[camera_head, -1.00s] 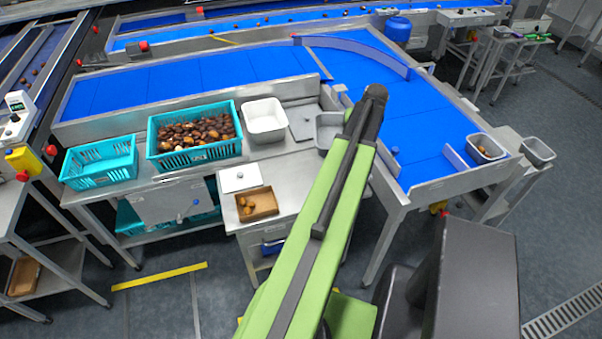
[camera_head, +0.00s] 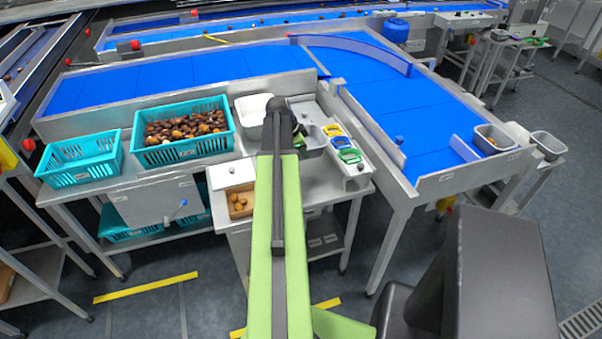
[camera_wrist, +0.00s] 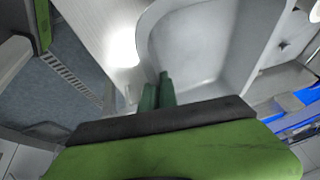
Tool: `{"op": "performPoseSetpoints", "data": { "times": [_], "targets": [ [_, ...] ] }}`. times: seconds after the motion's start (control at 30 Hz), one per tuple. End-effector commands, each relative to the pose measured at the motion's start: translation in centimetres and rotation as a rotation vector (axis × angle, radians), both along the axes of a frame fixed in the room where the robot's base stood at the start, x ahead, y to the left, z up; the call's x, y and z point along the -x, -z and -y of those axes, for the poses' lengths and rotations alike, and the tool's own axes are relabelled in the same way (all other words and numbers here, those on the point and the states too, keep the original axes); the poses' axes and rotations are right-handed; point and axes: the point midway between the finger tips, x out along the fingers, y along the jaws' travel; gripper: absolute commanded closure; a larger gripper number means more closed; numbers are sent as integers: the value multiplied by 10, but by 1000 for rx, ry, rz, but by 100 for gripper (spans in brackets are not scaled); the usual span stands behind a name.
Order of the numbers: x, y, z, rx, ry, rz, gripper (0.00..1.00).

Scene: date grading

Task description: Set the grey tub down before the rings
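The grey tub (camera_head: 315,143) is beside the end of my arm in the head view, partly hidden by it. In the wrist view the tub (camera_wrist: 205,50) is large and its pale inside looks empty. My gripper's green fingers (camera_wrist: 157,92) are close together at a corner of its rim and look shut on the wall. In the head view the gripper (camera_head: 300,135) is mostly hidden. I cannot tell whether the tub touches the surface below. The rings, yellow (camera_head: 333,130), blue (camera_head: 341,142) and green (camera_head: 350,156), lie in a row just right of the tub.
A white tub (camera_head: 246,106) stands left of my arm, partly covered. A teal crate of dates (camera_head: 186,154) and an empty teal crate (camera_head: 80,174) are further left. A brown tray (camera_head: 240,212) is at the bench front. The blue conveyor (camera_head: 420,125) runs at right.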

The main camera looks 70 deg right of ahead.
Motion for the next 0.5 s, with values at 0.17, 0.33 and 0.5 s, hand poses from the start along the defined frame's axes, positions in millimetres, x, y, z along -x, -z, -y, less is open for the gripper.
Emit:
{"op": "performPoseSetpoints", "data": {
  "times": [0.17,0.33,0.5],
  "targets": [
    [0,42,0,0,-1,1,100],
    [1,63,0,0,-1,1,100],
    [1,66,0,0,-1,1,100]
  ]
}}
